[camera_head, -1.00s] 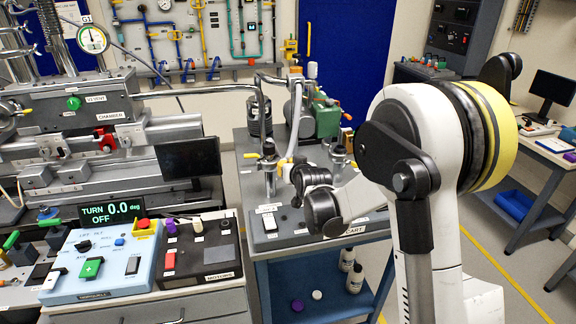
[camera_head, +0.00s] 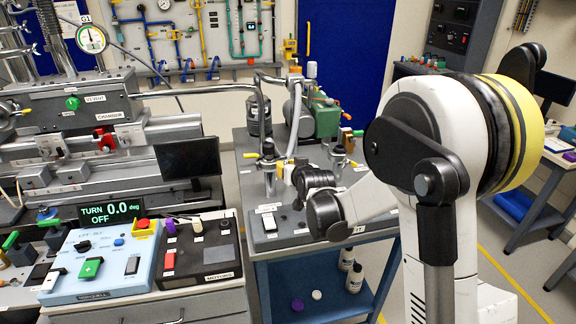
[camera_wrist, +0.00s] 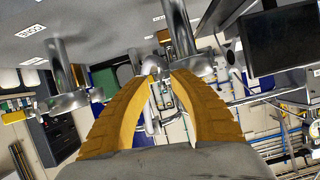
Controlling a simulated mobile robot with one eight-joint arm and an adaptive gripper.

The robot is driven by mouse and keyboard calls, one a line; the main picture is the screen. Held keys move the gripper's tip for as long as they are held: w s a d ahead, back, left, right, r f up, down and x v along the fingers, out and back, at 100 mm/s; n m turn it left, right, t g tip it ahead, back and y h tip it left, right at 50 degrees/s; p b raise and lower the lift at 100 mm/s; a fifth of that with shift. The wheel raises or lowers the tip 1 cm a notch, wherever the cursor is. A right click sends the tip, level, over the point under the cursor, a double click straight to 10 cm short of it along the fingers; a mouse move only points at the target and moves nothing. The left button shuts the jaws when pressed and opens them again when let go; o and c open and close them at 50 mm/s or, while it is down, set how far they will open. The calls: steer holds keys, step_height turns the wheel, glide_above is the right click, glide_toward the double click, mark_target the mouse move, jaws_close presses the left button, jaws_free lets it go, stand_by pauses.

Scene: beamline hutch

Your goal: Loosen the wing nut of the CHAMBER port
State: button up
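The wrist view looks inverted, with the cart top (camera_wrist: 110,15) along its upper edge. Two metal port posts show there, a left post (camera_wrist: 60,65) and a right post (camera_wrist: 180,28), each with a metal clamp. A small silver part, perhaps the wing nut (camera_wrist: 150,64), sits at the fingertips beside the right post's clamp (camera_wrist: 196,68). My gripper (camera_wrist: 161,74) has two ribbed orange fingers that narrow to a small gap at the tips. Whether they touch the silver part is unclear. In the head view my wrist hides most of the gripper, near the left port (camera_head: 269,165). I cannot read which port is CHAMBER.
The pump cart (camera_head: 265,245) holds a green pump (camera_head: 326,120) and hoses close behind the ports. A dark monitor (camera_head: 188,158) stands left of the cart, above the control boxes (camera_head: 105,262). A CHAMBER label (camera_head: 108,116) is on the left apparatus. Bottles stand on the cart's lower shelf.

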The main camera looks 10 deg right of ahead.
steer(key=v, duration=0.6)
steer(key=shift+w+d, duration=0.1)
steer(key=shift+d, duration=0.05)
steer(key=s+r+g, duration=0.1)
steer(key=s+g, duration=0.5)
steer(key=s, duration=2.8)
steer(key=shift+s+n+g, duration=0.2)
steer(key=shift+n+g, duration=0.1)
steer(key=shift+r, duration=0.2)
steer(key=shift+c, duration=0.5)
